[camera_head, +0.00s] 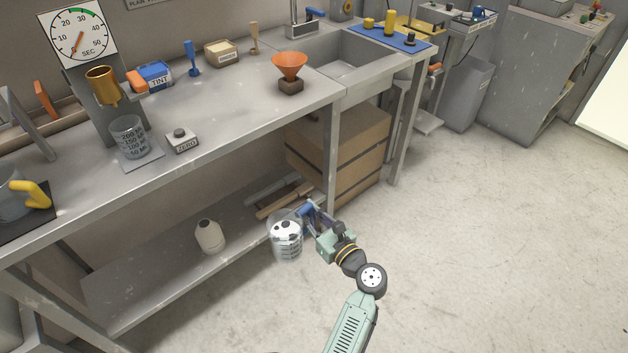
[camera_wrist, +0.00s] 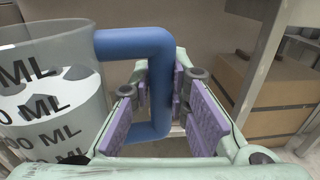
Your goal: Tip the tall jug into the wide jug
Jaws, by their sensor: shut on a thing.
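A clear jug (camera_head: 284,243) with dark ML marks and a blue handle hangs upright in front of the bench, low by the lower shelf. My gripper (camera_head: 311,213) is shut on its blue handle, and the purple pads close around the handle in the wrist view (camera_wrist: 163,100). The jug's marked wall (camera_wrist: 50,75) fills the left of that view; white and black shapes show through it. A grey jug with a yellow handle (camera_head: 14,205) stands on a dark mat at the bench's left end, partly cut off. I cannot tell which jug is tall or wide.
A marked beaker (camera_head: 130,139) stands on a scale plate beside a ZERO button (camera_head: 181,141), below an orange cup (camera_head: 102,87) and a dial (camera_head: 81,36). A funnel (camera_head: 290,68) stands near the sink. A white bottle (camera_head: 210,237) is on the lower shelf. Floor at right is clear.

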